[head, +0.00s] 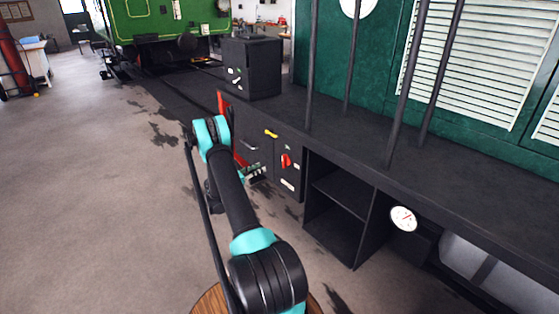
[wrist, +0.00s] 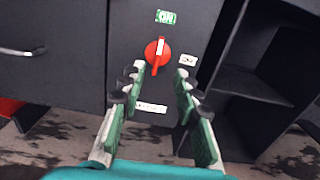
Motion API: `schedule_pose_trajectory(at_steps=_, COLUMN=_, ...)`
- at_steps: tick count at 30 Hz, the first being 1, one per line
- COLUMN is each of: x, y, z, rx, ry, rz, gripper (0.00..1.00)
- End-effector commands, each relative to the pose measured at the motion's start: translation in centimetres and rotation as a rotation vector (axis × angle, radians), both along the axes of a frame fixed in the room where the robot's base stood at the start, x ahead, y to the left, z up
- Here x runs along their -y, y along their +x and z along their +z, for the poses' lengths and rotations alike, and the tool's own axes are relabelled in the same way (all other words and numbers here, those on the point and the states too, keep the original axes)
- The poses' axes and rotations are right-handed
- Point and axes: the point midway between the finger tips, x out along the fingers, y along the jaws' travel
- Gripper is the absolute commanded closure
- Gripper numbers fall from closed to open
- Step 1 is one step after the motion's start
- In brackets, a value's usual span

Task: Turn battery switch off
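The battery switch is a red rotary knob (wrist: 157,52) on a dark panel. Its white mark points up toward the green ON label (wrist: 165,16). A small white label (wrist: 187,60), apparently reading OFF, is at its right. The knob also shows in the head view (head: 286,161), on the front of the black cabinet. My gripper (wrist: 161,73) is open and empty, with its fingertips just below the knob and apart on either side of it. I cannot tell whether the left fingertip touches the knob. In the head view my gripper (head: 256,175) is beside the panel, partly hidden by my arm.
A drawer handle (wrist: 22,51) is left of the panel, and open shelves (wrist: 255,85) are right of it. A white gauge (head: 403,218) sits farther right. Dark vertical poles (head: 311,65) rise from the ledge.

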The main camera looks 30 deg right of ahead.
Motion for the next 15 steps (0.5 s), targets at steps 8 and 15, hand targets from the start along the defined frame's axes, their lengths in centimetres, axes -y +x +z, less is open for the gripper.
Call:
schedule_pose_trajectory(at_steps=8, x=5.6, y=0.3, z=0.0, rx=0.001, ry=0.001, rz=-0.003, gripper=0.68)
schedule_pose_trajectory(at_steps=15, x=10.3, y=0.7, z=0.0, rx=0.002, ry=0.002, rz=-0.002, gripper=0.68)
